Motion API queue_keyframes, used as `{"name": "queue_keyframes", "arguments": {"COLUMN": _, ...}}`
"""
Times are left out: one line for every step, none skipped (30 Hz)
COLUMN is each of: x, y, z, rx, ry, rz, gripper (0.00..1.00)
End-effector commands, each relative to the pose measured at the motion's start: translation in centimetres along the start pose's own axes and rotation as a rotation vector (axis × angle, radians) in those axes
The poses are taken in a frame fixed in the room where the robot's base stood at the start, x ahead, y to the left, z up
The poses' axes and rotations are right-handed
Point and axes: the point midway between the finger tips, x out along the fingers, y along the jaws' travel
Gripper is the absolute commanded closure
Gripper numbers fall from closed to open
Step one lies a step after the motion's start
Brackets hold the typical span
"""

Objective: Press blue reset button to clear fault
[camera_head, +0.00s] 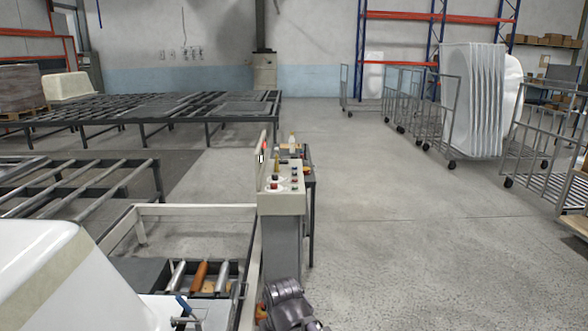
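A beige control console (281,204) stands on a grey pedestal at the middle of the view. Its sloped top carries several small buttons and knobs, some of them red. A small dark-bluish button (294,169) seems to sit on the right side of the top, but it is too small to be sure of its colour. A grey metal part at the bottom centre, below and in front of the console, looks like part of my arm. My gripper's fingers do not show, and nothing of mine visibly touches the console.
An upright panel (262,160) rises along the console's left edge. A dark stand (309,180) with small items is behind it. Roller conveyors (150,112) and a white tub shell (50,270) lie left. Wire carts (405,97) stand right; the floor between is clear.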

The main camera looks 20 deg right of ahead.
Motion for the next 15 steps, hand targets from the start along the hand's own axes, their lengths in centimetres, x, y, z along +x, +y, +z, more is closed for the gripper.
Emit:
{"name": "queue_keyframes", "arguments": {"x": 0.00, "y": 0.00, "z": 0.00, "rx": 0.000, "ry": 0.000, "rz": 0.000, "gripper": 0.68}}
{"name": "queue_keyframes", "arguments": {"x": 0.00, "y": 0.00, "z": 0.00, "rx": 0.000, "ry": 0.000, "rz": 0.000, "gripper": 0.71}}
{"name": "queue_keyframes", "arguments": {"x": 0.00, "y": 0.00, "z": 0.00, "rx": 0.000, "ry": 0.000, "rz": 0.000, "gripper": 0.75}}
{"name": "queue_keyframes", "arguments": {"x": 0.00, "y": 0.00, "z": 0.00, "rx": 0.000, "ry": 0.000, "rz": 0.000, "gripper": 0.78}}
{"name": "queue_keyframes", "arguments": {"x": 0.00, "y": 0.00, "z": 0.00, "rx": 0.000, "ry": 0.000, "rz": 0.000, "gripper": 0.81}}
{"name": "queue_keyframes", "arguments": {"x": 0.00, "y": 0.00, "z": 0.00, "rx": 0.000, "ry": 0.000, "rz": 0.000, "gripper": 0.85}}
{"name": "queue_keyframes", "arguments": {"x": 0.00, "y": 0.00, "z": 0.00, "rx": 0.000, "ry": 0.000, "rz": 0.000, "gripper": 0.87}}
{"name": "queue_keyframes", "arguments": {"x": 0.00, "y": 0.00, "z": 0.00, "rx": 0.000, "ry": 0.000, "rz": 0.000, "gripper": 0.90}}
{"name": "queue_keyframes", "arguments": {"x": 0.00, "y": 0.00, "z": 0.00, "rx": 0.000, "ry": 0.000, "rz": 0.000, "gripper": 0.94}}
{"name": "queue_keyframes", "arguments": {"x": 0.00, "y": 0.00, "z": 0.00, "rx": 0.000, "ry": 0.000, "rz": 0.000, "gripper": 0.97}}
{"name": "queue_keyframes", "arguments": {"x": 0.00, "y": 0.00, "z": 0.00, "rx": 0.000, "ry": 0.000, "rz": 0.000, "gripper": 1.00}}
{"name": "queue_keyframes", "arguments": {"x": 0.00, "y": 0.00, "z": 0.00, "rx": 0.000, "ry": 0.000, "rz": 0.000, "gripper": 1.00}}
{"name": "queue_keyframes", "arguments": {"x": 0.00, "y": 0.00, "z": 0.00, "rx": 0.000, "ry": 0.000, "rz": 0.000, "gripper": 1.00}}
{"name": "queue_keyframes", "arguments": {"x": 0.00, "y": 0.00, "z": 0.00, "rx": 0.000, "ry": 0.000, "rz": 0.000, "gripper": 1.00}}
{"name": "queue_keyframes", "arguments": {"x": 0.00, "y": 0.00, "z": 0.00, "rx": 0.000, "ry": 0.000, "rz": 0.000, "gripper": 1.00}}
